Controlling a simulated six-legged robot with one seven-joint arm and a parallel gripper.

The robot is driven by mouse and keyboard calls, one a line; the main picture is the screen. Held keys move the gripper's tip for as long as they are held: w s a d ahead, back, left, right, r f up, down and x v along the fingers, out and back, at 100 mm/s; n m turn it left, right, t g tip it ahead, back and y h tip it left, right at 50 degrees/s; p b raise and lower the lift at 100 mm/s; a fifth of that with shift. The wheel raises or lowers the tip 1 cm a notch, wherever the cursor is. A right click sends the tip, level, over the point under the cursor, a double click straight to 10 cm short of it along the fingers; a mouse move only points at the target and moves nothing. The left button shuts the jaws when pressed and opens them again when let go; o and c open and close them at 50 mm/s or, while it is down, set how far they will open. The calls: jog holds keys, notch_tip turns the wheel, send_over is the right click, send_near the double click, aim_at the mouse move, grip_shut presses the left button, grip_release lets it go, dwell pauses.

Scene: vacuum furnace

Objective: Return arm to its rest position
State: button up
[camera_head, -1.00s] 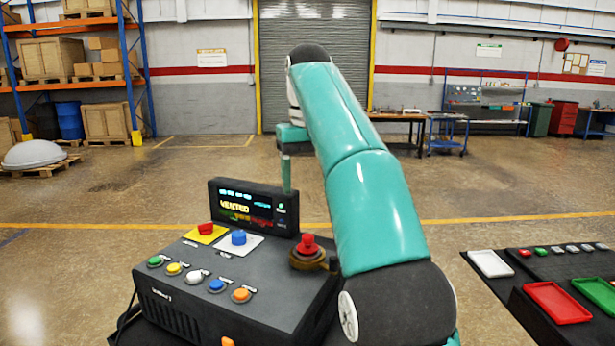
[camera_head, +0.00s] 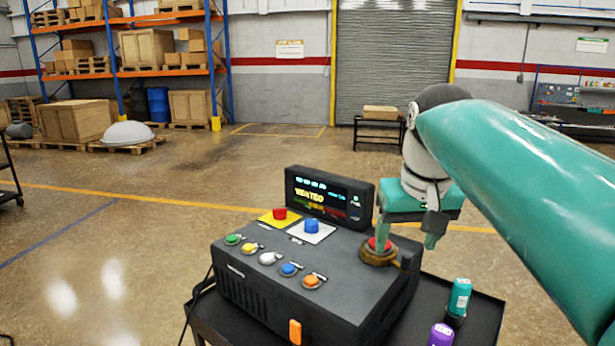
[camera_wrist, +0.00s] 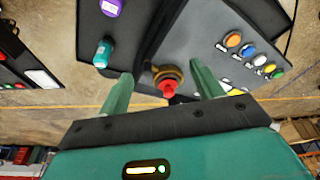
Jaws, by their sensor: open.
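My gripper (camera_head: 408,238) is at the right rear of the dark control box (camera_head: 300,262) in the head view, with its fingers pointing down. In the wrist view my gripper (camera_wrist: 160,90) is open, its two green fingers apart with nothing held. The red knob on a brown ring (camera_head: 379,246) shows beside the left finger in the head view. In the wrist view this red knob (camera_wrist: 168,88) appears between the fingertips; I cannot tell whether they touch it. My teal arm reaches in from the right of the head view.
A lit display (camera_head: 329,199) stands at the box's back. Open floor lies left.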

jog(key=s+f+t, duration=0.2)
jog(key=s+f, duration=1.2)
jog(key=f, duration=0.4)
jog(key=shift+s+m, duration=0.3)
jog(key=shift+s, duration=0.1)
dwell(0.6)
